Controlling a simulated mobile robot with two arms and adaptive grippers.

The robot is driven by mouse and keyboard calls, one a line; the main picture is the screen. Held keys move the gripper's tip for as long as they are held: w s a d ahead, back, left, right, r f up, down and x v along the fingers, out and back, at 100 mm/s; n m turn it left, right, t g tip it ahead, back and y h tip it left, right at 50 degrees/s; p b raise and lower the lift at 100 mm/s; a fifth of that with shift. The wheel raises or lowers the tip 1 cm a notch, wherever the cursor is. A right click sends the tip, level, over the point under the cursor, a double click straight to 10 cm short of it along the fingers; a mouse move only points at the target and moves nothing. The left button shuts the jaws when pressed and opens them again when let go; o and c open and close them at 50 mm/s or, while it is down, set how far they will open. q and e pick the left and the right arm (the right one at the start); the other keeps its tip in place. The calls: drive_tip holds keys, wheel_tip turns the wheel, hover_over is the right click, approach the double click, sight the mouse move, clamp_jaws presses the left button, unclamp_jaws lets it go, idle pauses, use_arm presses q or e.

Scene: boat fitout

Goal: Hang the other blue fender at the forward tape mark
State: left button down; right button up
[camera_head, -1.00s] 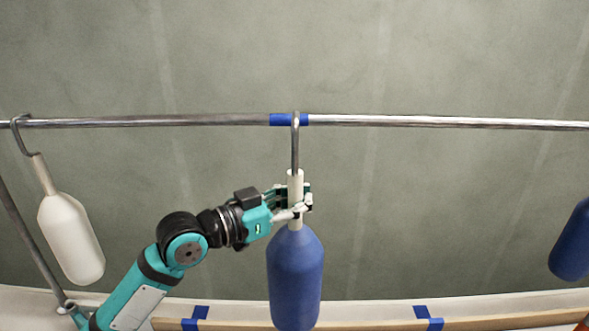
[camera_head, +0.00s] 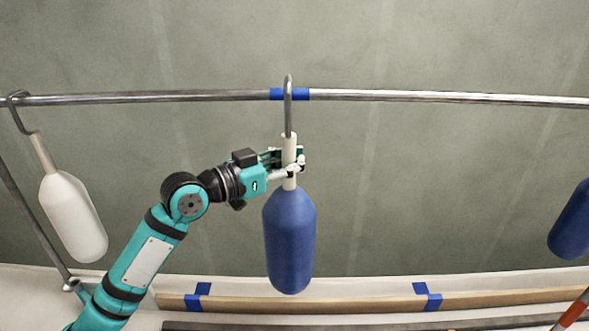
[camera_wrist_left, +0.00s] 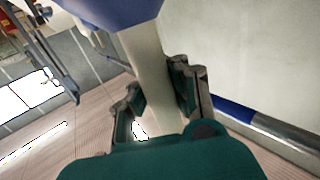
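A blue fender (camera_head: 289,240) with a white neck and metal hook hangs upright from my left gripper (camera_head: 290,163). The fingers are shut around its white neck, below the hook. In the left wrist view the neck (camera_wrist_left: 150,65) runs between the two fingers (camera_wrist_left: 158,97). The hook (camera_head: 288,105) stands in front of the blue tape mark (camera_head: 303,94) on the rail (camera_head: 420,96), its bend higher than the rail. Whether it touches the rail cannot be told. Another blue fender (camera_head: 572,225) shows partly at the right edge. My right gripper is not in view.
A white fender (camera_head: 72,215) hangs by its hook from the rail at the left. A wooden strip (camera_head: 320,304) with blue tape pieces (camera_head: 428,297) runs below. An orange and white object (camera_head: 573,311) enters at bottom right. The rail is clear right of the tape mark.

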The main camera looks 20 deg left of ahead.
use_arm(q)
drive_tip(key=w+a+f+b, duration=0.3)
drive_tip(key=w+b, duration=0.2)
drive_tip(key=w, duration=0.5)
drive_tip(key=shift+w+b, duration=0.15)
drive_tip(key=shift+b, duration=0.2)
idle(0.7)
